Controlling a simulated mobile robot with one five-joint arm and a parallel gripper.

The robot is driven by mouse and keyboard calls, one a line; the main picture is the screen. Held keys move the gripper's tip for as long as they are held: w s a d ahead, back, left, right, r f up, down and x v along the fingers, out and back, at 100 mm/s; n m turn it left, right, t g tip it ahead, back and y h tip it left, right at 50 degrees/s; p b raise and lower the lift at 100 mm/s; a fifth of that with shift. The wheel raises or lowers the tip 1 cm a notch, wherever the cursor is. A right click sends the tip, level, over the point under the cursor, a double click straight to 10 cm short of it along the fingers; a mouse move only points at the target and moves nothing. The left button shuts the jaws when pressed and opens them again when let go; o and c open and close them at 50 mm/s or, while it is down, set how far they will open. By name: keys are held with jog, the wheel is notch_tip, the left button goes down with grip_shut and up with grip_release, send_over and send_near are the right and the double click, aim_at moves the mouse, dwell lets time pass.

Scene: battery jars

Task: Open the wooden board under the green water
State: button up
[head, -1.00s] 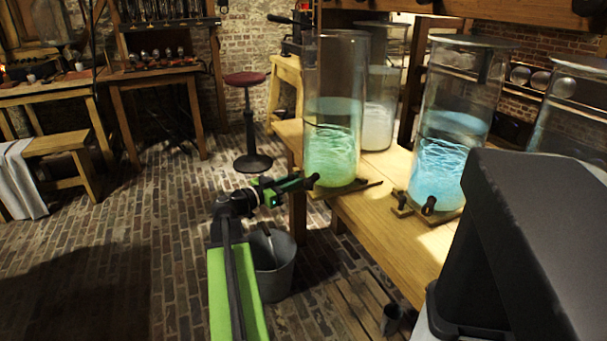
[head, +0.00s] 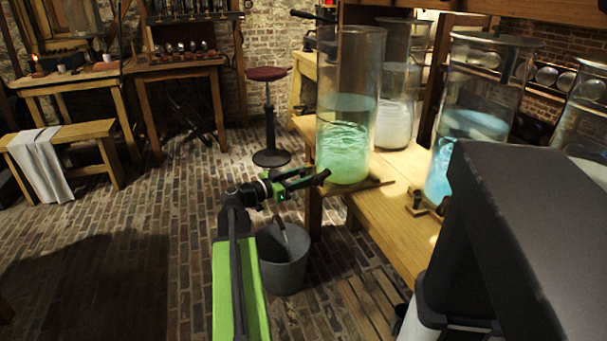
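The glass jar with green water (head: 345,145) stands near the left end of the wooden bench. A thin wooden board (head: 374,186) shows under it, sticking out at its lower right. A dark knob or tap (head: 322,177) is at the jar's lower left. My green and black gripper (head: 308,177) is left of the jar's base, pointing right. Its fingers are apart, with a gap between them, and their tips are close to the dark knob. I cannot tell whether they touch it. The board's left part is hidden behind the gripper and knob.
A jar with blue water (head: 455,150) stands to the right, and a jar with whitish water (head: 397,105) behind. A grey metal bucket (head: 284,265) is on the floor below my gripper. A red-topped stool (head: 267,74) stands farther back.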

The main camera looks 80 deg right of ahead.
jog(key=shift+a, duration=0.1)
jog(key=v, duration=1.7)
jog(key=shift+w+a+r, duration=0.1)
jog(key=shift+w, duration=0.1)
